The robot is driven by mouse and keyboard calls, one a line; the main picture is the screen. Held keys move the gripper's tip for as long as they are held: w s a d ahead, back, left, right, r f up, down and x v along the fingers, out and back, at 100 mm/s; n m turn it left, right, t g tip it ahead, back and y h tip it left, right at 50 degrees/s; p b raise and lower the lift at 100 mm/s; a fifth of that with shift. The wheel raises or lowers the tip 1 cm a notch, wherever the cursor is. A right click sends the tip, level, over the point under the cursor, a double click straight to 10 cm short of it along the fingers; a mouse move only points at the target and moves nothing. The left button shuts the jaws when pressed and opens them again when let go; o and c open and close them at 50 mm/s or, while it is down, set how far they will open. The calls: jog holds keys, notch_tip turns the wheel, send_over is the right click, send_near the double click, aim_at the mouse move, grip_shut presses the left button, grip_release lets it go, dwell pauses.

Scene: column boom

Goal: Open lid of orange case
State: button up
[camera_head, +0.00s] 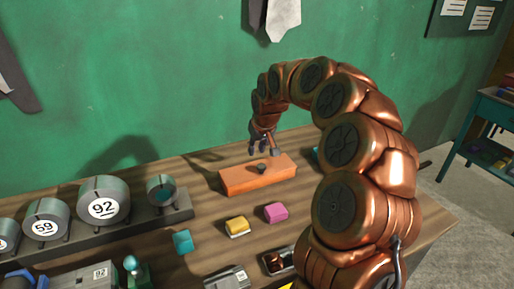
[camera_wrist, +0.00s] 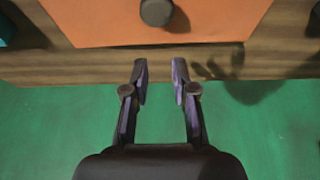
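The orange case (camera_head: 240,180) lies on the wooden workbench near the green wall, with a dark round knob (camera_head: 262,169) on its flat top. The lid looks closed. In the wrist view the orange case (camera_wrist: 105,22) fills the top, with the dark knob (camera_wrist: 156,11) at the upper edge. My gripper (camera_head: 264,150) is above the case, on its wall side. In the wrist view my gripper (camera_wrist: 160,72) is open, with an empty gap between its two fingers. The fingers are apart from the knob.
Pink block (camera_head: 276,212), yellow-and-white block (camera_head: 237,227) and teal block (camera_head: 182,241) lie in front of the case. A rack of numbered metal cylinders (camera_head: 104,201) stands left. A dark tray (camera_head: 281,264) is near the front. The green wall (camera_head: 130,90) is close behind the case.

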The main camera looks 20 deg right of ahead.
aim_at(262, 167)
grip_shut()
dwell(0.3)
jog(key=o, duration=0.7)
grip_release()
jog(key=shift+v, duration=6)
jog(key=shift+c, duration=0.3)
